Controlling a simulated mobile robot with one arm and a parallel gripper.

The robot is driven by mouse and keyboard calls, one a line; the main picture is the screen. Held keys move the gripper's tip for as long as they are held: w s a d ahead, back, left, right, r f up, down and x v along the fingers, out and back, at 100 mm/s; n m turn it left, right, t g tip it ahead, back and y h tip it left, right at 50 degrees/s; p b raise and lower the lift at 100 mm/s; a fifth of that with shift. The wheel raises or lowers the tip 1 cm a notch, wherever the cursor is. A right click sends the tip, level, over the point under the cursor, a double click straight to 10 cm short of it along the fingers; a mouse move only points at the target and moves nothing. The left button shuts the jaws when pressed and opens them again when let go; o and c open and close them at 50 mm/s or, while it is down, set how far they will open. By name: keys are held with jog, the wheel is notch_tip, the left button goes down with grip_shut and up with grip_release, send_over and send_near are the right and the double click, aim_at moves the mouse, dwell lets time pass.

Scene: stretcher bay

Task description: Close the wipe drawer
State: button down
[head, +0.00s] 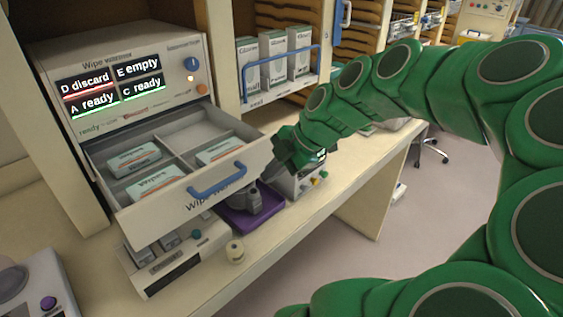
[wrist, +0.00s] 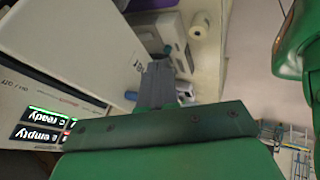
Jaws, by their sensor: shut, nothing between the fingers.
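The wipe drawer (head: 232,172) is pulled out of the white wipe warmer (head: 150,42) in the head view. A blue bar handle (head: 217,181) is on its front. Dividers split it into compartments; 3 pale packs lie inside and a rear compartment looks empty. My gripper is just right of the drawer's front right corner in the head view, its fingertips hard to make out. In the wrist view my gripper (wrist: 158,84) shows grey fingers, shut and empty, beside a large white surface. I cannot tell whether they touch the drawer.
The warmer's display (head: 112,85) reads D discard, E empty, A ready, C ready. Below the drawer are a purple tray (head: 238,222), a white device (head: 165,262) and a small roll (head: 235,251). Another device (head: 312,178) stands right. Boxes (head: 274,62) stand behind a blue rail.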

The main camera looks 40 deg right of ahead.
aim_at(245, 178)
jog(key=shift+w+a+f, duration=0.1)
jog(key=shift+w+f, duration=0.05)
jog(key=shift+w, duration=0.6)
jog(key=shift+w+a+f, duration=0.1)
jog(key=shift+w+f, duration=0.05)
jog(key=shift+w, duration=0.6)
jog(key=shift+w+a+f, duration=0.1)
jog(key=shift+w+f, duration=0.05)
jog(key=shift+w, duration=0.6)
jog(key=shift+w, duration=0.15)
jog(key=w, duration=2.4)
